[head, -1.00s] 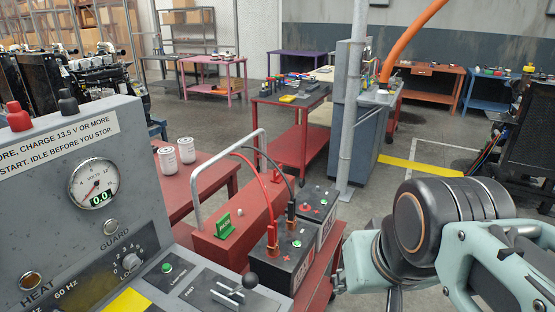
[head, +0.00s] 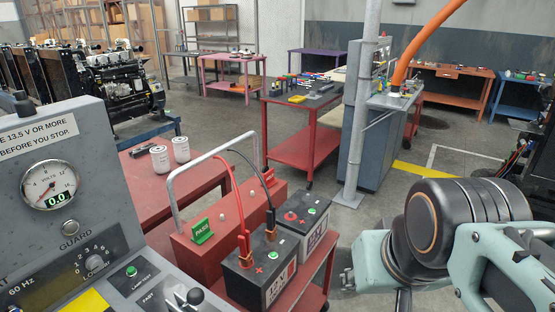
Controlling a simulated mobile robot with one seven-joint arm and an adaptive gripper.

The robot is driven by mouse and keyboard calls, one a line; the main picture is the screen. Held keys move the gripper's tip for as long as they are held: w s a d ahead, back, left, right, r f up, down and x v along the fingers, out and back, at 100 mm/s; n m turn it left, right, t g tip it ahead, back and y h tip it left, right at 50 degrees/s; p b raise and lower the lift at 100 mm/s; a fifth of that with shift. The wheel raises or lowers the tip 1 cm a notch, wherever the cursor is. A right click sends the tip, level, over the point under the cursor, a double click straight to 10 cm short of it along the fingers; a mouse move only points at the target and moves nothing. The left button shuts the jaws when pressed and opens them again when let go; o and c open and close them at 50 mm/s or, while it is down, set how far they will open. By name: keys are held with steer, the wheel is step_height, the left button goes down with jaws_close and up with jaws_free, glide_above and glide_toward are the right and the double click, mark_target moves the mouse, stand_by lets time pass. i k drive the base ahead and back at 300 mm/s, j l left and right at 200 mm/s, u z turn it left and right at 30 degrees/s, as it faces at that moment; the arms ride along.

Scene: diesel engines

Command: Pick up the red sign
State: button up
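A small green sign marked PASS (head: 202,231) stands upright on a long red box (head: 228,221) with a grey handle, near the picture's lower middle. My arm shows at the lower right, to the right of the red box and apart from it. My gripper's fingers cannot be made out.
A grey control panel (head: 105,225) fills the lower left. White filters (head: 160,160) stand on a red table (head: 140,186). A grey post (head: 360,120) rises behind. Floor is clear around the red cart (head: 302,145).

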mark_target(269, 179)
steer(key=i+l+u, duration=0.1)
steer(key=l, duration=0.25)
steer(key=i+l, duration=0.3)
steer(key=i+l+u, duration=0.15)
steer(key=l, duration=0.3)
steer(key=i+l+u, duration=0.1)
steer(key=l, duration=0.3)
steer(key=i+l+u, duration=0.2)
steer(key=i+l, duration=0.45)
steer(key=l, duration=0.1)
